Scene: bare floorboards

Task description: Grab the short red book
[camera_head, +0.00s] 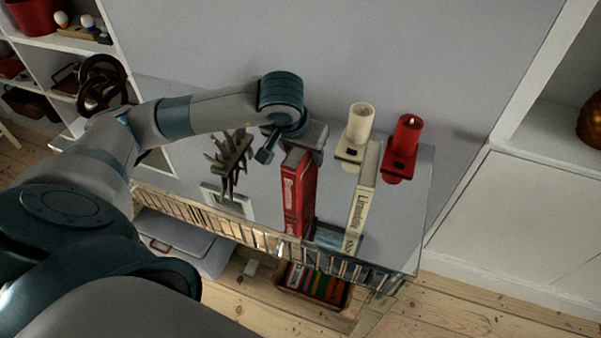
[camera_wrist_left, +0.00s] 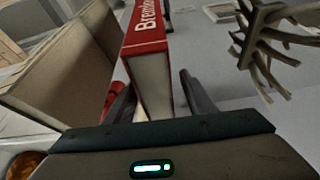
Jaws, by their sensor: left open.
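The short red book (camera_head: 299,195) stands upright on the grey shelf top, left of a cream book (camera_head: 361,205). In the left wrist view the red book (camera_wrist_left: 145,42) lies between my two dark fingers, its pale page edge facing the camera. My left gripper (camera_head: 290,147) is at the book's far end, near the wall. It is open, with one finger (camera_wrist_left: 196,92) to the right of the book and a visible gap there. The other finger is partly hidden, so contact on that side is unclear. My right gripper is not in view.
A cream candle (camera_head: 361,122) and a red candle (camera_head: 406,140) stand in holders to the right. A branching sculpture (camera_head: 230,160) stands to the left. A small dark blue item (camera_head: 329,236) lies between the books. The wall is close behind the gripper.

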